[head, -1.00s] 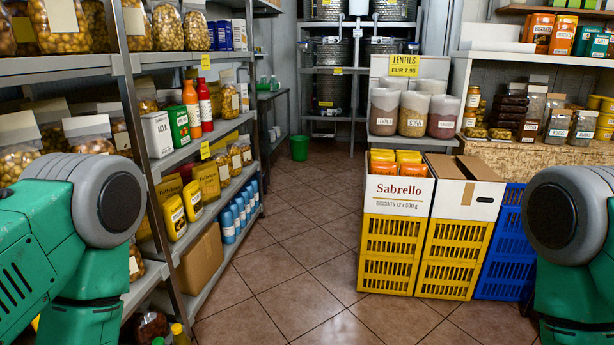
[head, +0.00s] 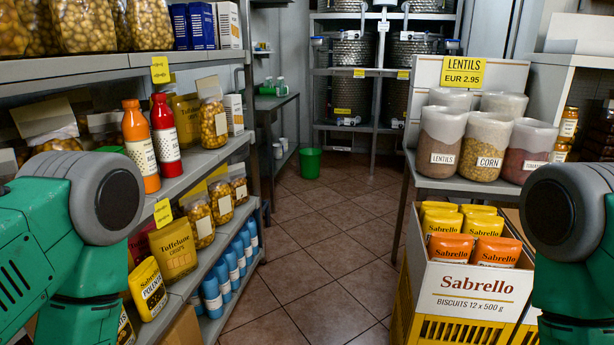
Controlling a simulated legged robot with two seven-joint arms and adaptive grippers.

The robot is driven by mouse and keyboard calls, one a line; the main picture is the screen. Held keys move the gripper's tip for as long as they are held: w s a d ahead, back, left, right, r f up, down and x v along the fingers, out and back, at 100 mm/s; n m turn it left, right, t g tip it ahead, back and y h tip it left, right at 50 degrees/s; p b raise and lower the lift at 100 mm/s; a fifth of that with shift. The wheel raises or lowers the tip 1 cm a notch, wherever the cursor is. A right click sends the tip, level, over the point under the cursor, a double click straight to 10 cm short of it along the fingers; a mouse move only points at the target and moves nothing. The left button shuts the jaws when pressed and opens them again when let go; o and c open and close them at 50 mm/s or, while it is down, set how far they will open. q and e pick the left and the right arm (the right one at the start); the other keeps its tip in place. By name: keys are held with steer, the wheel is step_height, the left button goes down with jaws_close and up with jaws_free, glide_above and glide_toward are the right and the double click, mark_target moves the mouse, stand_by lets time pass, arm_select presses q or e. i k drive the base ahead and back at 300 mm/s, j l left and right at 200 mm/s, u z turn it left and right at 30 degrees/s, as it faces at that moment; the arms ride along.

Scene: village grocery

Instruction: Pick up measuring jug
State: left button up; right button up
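I cannot make out a measuring jug for certain in the head view. Small white and green items (head: 273,86) stand on a dark side table (head: 275,101) at the back left, too small to identify. Parts of my two green arms with grey joints show at the left and right edges. Neither of my grippers is in view.
A tiled aisle (head: 318,215) runs clear to a green bucket (head: 310,162) and a back rack (head: 362,73) with metal vessels. A stocked shelf (head: 200,165) lines the left. A Sabrello box (head: 465,288) on a yellow crate (head: 440,330) and a lentils stand (head: 455,184) narrow the right.

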mark_target(280, 88)
steer(key=i+j, duration=0.15)
steer(key=i, duration=1.85)
steer(key=i+l, duration=0.1)
steer(key=i, duration=1.75)
